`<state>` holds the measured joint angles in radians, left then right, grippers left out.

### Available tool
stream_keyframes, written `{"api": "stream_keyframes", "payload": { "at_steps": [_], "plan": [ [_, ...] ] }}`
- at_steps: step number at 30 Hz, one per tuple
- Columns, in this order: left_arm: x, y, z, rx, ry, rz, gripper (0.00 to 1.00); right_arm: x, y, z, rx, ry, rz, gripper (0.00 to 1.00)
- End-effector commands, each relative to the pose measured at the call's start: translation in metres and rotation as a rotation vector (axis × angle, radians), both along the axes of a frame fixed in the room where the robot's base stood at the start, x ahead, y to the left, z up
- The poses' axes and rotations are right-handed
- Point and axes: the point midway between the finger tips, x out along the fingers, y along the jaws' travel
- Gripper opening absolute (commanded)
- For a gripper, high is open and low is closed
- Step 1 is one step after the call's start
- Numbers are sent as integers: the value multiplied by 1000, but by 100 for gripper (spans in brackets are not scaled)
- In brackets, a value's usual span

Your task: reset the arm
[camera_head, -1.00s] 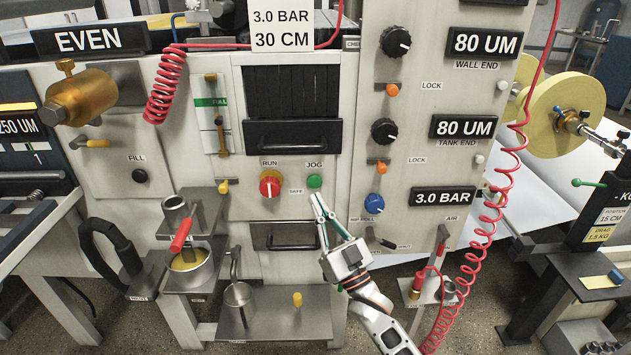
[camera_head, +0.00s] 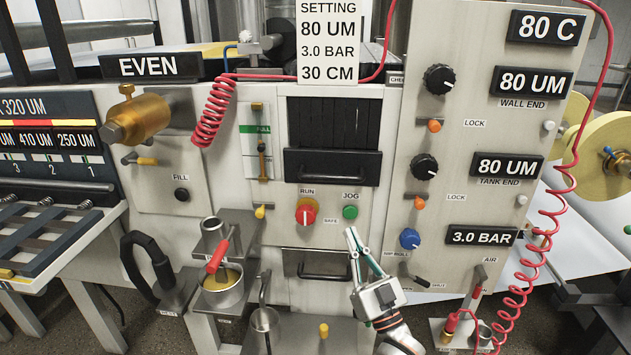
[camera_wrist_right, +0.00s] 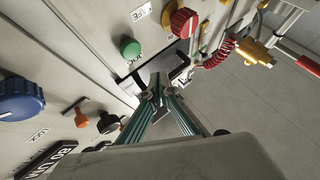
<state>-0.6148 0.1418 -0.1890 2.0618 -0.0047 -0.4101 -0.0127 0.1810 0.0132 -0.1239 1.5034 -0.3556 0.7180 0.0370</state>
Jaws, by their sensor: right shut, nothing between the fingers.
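My right gripper (camera_head: 357,246) is shut and empty in the head view, in front of the machine panel, below the green jog button (camera_head: 350,212) and left of the blue nip roll knob (camera_head: 409,239). In the right wrist view its fingertips (camera_wrist_right: 158,84) meet in front of the drawer handle area below the panel. The red run knob (camera_wrist_right: 183,22) and the green button (camera_wrist_right: 130,48) show beyond the fingers there. I cannot tell whether the fingertips touch the panel. My left gripper is not in view.
A pot with amber liquid (camera_head: 222,290) and a red-handled tool (camera_head: 218,256) stands on a shelf at lower left. A metal cup (camera_head: 265,328) stands on the lower shelf. A coiled red air hose (camera_head: 519,290) hangs at right. A black handle (camera_head: 330,276) sits behind my gripper.

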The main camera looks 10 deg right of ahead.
Motion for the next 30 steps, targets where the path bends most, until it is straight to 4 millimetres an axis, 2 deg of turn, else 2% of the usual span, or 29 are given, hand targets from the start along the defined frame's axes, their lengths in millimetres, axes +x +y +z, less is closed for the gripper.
{"api": "stream_keyframes", "payload": {
  "at_steps": [4, 8, 12, 14, 15, 18, 21, 24, 27, 30],
  "plan": [
    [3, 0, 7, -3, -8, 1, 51, -12, -1, -26, -28, 86, -19, 0],
    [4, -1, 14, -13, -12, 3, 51, -43, -4, -81, -92, 274, -50, 0],
    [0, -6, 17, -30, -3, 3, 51, -98, -6, -151, -179, 526, -73, 0],
    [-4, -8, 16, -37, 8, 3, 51, -127, -6, -179, -218, 634, -74, 0],
    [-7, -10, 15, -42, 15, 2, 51, -148, -7, -197, -244, 708, -72, 0],
    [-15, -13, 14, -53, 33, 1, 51, -202, -7, -234, -306, 873, -61, 0],
    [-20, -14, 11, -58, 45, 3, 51, -249, -6, -260, -361, 1004, -44, 0],
    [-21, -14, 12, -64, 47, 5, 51, -284, -6, -275, -398, 1095, -27, 0],
    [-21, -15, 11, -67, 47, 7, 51, -304, -5, -284, -419, 1147, -16, 0],
    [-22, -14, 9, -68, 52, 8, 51, -311, -5, -287, -428, 1165, -12, 0]
  ]
}}
